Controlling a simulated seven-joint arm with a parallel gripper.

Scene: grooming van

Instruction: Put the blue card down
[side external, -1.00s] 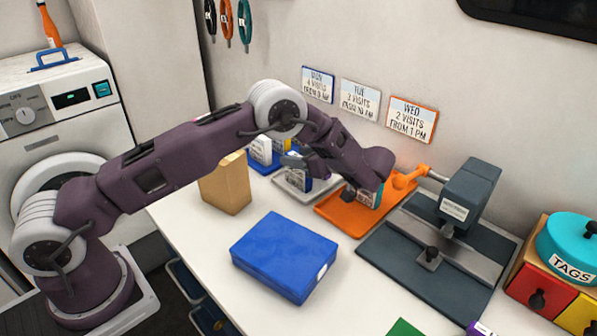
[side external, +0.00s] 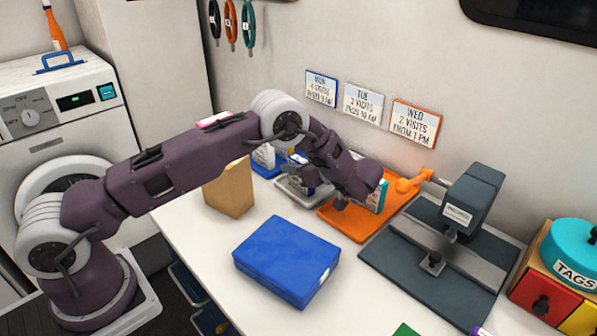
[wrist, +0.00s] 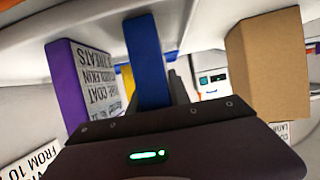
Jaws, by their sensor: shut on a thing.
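The blue card (wrist: 145,62) stands out from my gripper (wrist: 172,90) in the wrist view, edge-on between the dark fingers, near the white surface. I cannot tell whether it touches that surface. In the side view my gripper (side external: 318,165) is partly hidden by my wrist, low over the grey tray (side external: 290,190). It is shut on the blue card, which shows as a small blue and white piece (side external: 299,160) there. A purple-edged card with print (wrist: 78,80) stands beside it in the wrist view, apart from it.
A brown block (side external: 228,188) stands left of the trays. A blue tray (side external: 263,170) with cards is behind it; an orange tray (side external: 350,225) with a teal-edged card is to the right. A blue box (side external: 287,260) lies in front. A grey press (side external: 440,240) stands at right.

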